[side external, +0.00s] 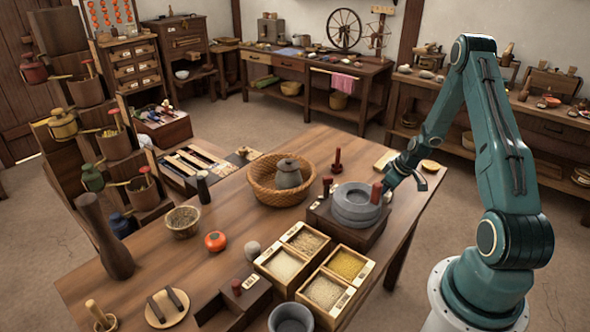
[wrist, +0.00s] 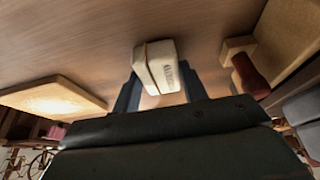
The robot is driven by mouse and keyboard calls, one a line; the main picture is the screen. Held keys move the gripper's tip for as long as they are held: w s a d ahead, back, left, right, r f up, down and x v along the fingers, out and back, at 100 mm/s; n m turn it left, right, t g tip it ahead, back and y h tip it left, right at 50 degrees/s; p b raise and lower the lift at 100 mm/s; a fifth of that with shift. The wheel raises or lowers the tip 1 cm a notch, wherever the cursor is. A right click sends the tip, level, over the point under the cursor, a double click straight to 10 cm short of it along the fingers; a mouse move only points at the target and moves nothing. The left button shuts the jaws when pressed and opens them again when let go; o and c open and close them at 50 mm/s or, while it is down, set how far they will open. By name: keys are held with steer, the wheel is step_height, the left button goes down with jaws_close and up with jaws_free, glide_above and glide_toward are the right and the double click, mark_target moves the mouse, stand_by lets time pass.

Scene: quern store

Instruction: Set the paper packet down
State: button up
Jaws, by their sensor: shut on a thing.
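The paper packet (wrist: 157,66) is a small cream block with dark printed marks on one side. It shows in the wrist view between the two dark fingers of my gripper (wrist: 158,88), which is shut on it. Brown wooden tabletop shows behind the packet; I cannot tell how much gap lies between them. In the side view my gripper (side external: 404,180) is low at the far right part of the wooden table (side external: 345,138), just right of the grey quern stone (side external: 356,205).
The quern's red handle (side external: 376,193) stands close to my gripper. Grain boxes (side external: 308,240) and a basket (side external: 262,187) occupy the table. Its right edge is close.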

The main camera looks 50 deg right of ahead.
steer(key=shift+f, duration=0.1)
steer(key=o, duration=1)
steer(key=shift+v, duration=6.1)
